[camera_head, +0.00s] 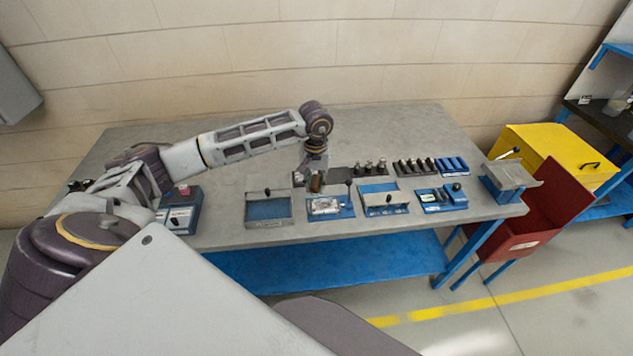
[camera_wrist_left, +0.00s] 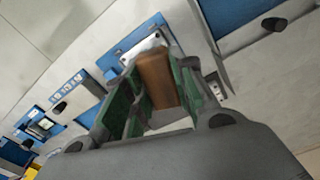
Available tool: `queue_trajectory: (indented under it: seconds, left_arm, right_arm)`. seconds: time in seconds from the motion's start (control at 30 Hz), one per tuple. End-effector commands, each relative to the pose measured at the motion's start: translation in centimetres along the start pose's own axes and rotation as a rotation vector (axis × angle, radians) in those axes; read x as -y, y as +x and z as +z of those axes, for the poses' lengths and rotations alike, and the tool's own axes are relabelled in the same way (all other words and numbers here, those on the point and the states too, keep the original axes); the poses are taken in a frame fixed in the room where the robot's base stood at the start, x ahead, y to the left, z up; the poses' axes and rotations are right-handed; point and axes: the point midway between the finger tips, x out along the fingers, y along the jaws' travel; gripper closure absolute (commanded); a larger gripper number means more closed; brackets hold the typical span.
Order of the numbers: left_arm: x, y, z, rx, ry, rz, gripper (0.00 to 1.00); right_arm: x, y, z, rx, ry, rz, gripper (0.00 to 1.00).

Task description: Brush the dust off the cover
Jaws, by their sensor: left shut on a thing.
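My left gripper (camera_head: 315,180) reaches over the grey table from the left and points down. It is shut on a brown wooden block, apparently the brush (camera_head: 316,185). In the left wrist view the brush (camera_wrist_left: 157,78) sits between green finger pads. A silvery cover (camera_head: 325,206) lies on a blue tray (camera_head: 345,212) just below and in front of the gripper. In the left wrist view the cover (camera_wrist_left: 146,45) is partly hidden behind the brush. I cannot tell whether the brush touches it, and dust is too small to make out. My right gripper is not in view.
A tray with a blue inside (camera_head: 268,223) stands left of the cover, and another blue fixture (camera_head: 384,210) stands right. Racks of dark cylinders (camera_head: 415,167) stand behind. A red bin (camera_head: 530,225) and yellow box (camera_head: 560,150) are beyond the table's right end.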

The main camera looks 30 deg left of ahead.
Motion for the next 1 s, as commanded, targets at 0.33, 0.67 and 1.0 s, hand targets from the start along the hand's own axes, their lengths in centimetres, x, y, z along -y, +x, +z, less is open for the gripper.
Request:
queue_trajectory:
  seconds: [0.33, 0.67, 1.0]
  left_arm:
    - [0.1, 0.0, 0.1, 0.006, -0.054, -0.005, 0.93]
    - [0.1, 0.0, 0.1, 0.006, -0.060, -0.005, 0.93]
    - [0.1, 1.6, 0.1, 0.007, -0.053, -0.005, 0.93]
  right_arm:
    - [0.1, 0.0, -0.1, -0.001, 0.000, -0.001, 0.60]
    - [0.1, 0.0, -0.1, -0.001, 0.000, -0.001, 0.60]
    - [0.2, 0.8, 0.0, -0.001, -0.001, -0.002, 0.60]
